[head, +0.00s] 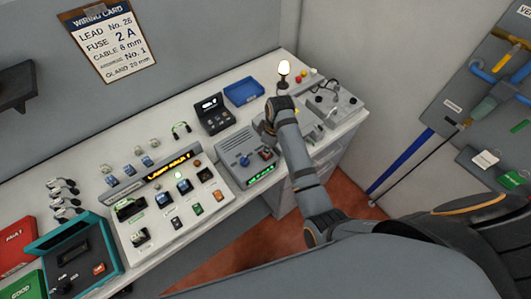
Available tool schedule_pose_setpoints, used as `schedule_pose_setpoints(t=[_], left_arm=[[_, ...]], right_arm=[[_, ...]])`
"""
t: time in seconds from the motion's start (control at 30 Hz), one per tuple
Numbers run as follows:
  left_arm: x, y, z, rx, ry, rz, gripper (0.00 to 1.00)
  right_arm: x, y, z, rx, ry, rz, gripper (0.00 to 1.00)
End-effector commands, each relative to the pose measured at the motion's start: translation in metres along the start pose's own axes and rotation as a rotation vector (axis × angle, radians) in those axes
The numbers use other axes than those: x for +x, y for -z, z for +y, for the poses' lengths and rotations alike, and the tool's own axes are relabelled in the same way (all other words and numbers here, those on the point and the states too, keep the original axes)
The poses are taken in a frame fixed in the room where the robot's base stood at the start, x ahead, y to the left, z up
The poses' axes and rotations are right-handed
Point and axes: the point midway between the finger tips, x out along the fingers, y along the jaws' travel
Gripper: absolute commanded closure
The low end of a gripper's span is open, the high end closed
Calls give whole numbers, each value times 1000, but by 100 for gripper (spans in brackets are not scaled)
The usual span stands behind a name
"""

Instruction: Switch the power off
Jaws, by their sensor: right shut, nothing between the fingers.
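A grey box (235,150) with a lit green display (260,174) stands on the bench. It has a blue knob (245,160) and a red control (265,154) on its top; which way the red control is set is too small to tell. My right gripper (266,138) is shut and empty at the box's back right, close to the red control. The wrist partly hides the fingers, and I cannot tell whether they touch the control. My left gripper is not in view.
A lit lamp (284,68) stands behind my right wrist. A white panel (170,215) with switches and an amber display lies left of the grey box. A black meter (214,115) and a blue tray (244,91) stand behind it. A grey fixture (340,105) is at the right.

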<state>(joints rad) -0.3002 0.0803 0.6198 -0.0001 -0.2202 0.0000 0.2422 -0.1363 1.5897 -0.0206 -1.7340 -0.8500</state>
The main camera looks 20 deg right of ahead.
Motion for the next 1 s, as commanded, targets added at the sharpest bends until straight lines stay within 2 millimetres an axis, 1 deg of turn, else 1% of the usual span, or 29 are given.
schedule_pose_setpoints(t=[0.33, 1.0], left_arm=[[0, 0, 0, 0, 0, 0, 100], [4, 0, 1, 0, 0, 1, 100]], right_arm=[[1, 0, 0, 0, 0, 0, 100], [11, -2, 0, 0, 0, 0, 100]])
